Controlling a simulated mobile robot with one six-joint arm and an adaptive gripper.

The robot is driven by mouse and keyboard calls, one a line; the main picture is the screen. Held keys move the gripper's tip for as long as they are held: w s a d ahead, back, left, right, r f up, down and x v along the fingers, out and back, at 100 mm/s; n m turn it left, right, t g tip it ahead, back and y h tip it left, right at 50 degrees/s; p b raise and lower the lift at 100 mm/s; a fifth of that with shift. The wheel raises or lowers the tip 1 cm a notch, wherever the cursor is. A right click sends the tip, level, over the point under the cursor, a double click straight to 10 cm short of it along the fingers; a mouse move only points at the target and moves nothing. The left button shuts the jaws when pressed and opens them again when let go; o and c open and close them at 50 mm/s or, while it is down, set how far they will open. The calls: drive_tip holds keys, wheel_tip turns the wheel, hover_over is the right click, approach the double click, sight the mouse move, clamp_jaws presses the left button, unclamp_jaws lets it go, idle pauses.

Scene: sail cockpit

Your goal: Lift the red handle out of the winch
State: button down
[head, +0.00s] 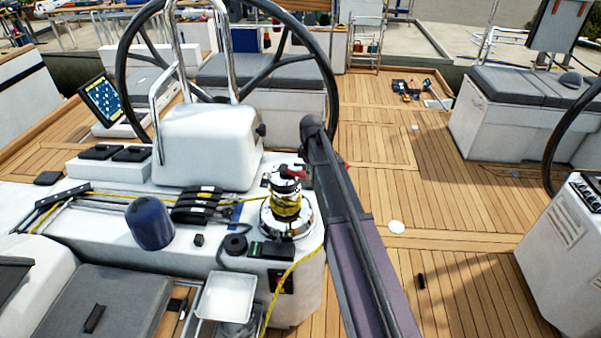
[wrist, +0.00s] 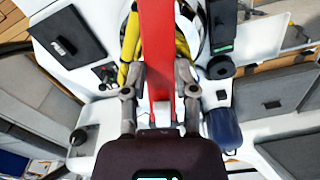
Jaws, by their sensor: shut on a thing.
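The red handle (wrist: 157,40) runs up the middle of the wrist view, over the winch (wrist: 183,42). My gripper (wrist: 158,80) is shut on the red handle, one finger on each side. In the head view a small red part of the handle (head: 291,173) shows at the top of the winch (head: 278,224), which is wrapped in yellow rope. My arm stands just right of the winch there and hides most of my gripper and the handle. I cannot tell whether the handle is still seated in the socket.
A blue cover (head: 150,222) and black rope clutches (head: 203,204) stand left of the winch. A yellow rope (head: 289,283) runs down from it. The steering wheel (head: 334,100) and white pedestal (head: 207,145) rise behind. Open teak deck (head: 445,215) lies to the right.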

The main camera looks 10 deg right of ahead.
drive_tip(key=shift+r+p, duration=1.65)
drive_tip(key=shift+r, duration=0.15)
drive_tip(key=shift+c, duration=1.6)
unclamp_jaws()
drive_tip(key=o, duration=0.3)
drive_tip(key=shift+r, duration=0.1)
drive_tip(key=shift+r+p, duration=4.45)
drive_tip(key=shift+p, duration=0.1)
